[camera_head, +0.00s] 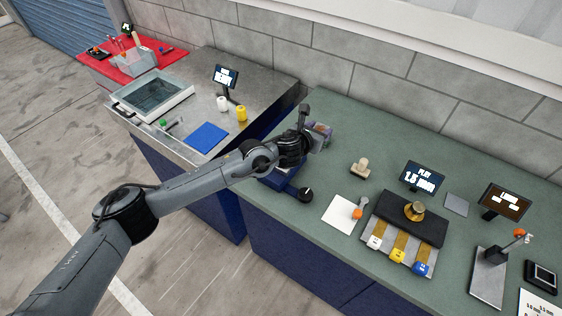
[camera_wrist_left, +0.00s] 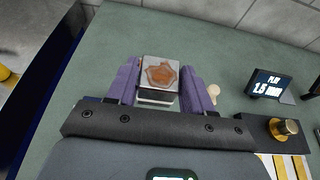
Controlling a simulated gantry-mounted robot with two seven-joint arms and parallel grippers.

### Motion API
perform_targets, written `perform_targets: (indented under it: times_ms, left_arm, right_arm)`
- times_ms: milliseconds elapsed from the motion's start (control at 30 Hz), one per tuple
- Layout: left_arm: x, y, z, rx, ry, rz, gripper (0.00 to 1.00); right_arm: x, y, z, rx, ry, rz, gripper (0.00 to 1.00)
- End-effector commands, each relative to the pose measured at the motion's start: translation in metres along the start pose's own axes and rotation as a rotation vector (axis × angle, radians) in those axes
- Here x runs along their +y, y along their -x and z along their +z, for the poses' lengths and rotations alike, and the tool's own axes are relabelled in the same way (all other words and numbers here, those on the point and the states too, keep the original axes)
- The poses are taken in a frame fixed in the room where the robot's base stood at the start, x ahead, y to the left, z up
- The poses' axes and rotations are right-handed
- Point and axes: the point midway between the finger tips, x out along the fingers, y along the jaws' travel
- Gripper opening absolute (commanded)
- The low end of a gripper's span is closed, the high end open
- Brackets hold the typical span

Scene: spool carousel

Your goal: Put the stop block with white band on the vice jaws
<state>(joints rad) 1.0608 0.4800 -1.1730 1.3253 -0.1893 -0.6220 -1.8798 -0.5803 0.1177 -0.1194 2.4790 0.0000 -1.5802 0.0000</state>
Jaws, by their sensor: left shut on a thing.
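My left gripper (camera_head: 318,132) is over the far left part of the green bench. In the left wrist view its two purple fingers (camera_wrist_left: 160,88) are shut on a block (camera_wrist_left: 147,62) with a pale face and a rust-orange patch. A dark part with a thin pale line shows at the block's near end; I take it for the stop block with white band. The blue vice (camera_head: 284,185) with its black knob is on the bench below and in front of the gripper. Its jaws are hidden behind my arm and hand. My right gripper is not in view.
To the right are a beige knobbed piece (camera_head: 360,168), a white sheet (camera_head: 343,214), a black fixture (camera_head: 407,222) with a brass knob, and a display (camera_head: 423,177). A steel table (camera_head: 262,88) stands to the left. The bench behind the gripper is clear up to the wall.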

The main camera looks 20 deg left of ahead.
Motion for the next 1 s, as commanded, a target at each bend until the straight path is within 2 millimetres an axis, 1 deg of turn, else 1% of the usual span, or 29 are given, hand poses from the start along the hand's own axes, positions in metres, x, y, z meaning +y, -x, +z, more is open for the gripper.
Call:
perform_targets:
  times_ms: [67,167,400,600,800,933,1000]
  left_arm:
    - [0.008,0.001,-0.004,-0.003,0.000,-0.002,0.00]
    - [0.021,0.006,-0.015,-0.002,-0.001,-0.003,0.00]
    - [0.059,0.022,-0.051,-0.002,-0.002,-0.001,0.00]
    - [0.081,0.031,-0.074,-0.003,-0.001,-0.003,0.00]
    - [0.090,0.034,-0.083,-0.006,-0.001,-0.004,0.00]
    - [0.091,0.033,-0.087,-0.005,0.000,-0.004,0.00]
    - [0.091,0.031,-0.093,-0.004,0.000,-0.004,0.00]
  right_arm:
    - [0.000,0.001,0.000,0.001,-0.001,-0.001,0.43]
    - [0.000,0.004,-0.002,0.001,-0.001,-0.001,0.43]
    - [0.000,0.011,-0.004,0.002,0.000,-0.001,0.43]
    - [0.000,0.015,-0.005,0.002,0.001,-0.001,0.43]
    - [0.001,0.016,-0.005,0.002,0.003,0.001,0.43]
    - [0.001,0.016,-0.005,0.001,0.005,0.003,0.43]
    - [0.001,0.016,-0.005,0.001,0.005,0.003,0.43]
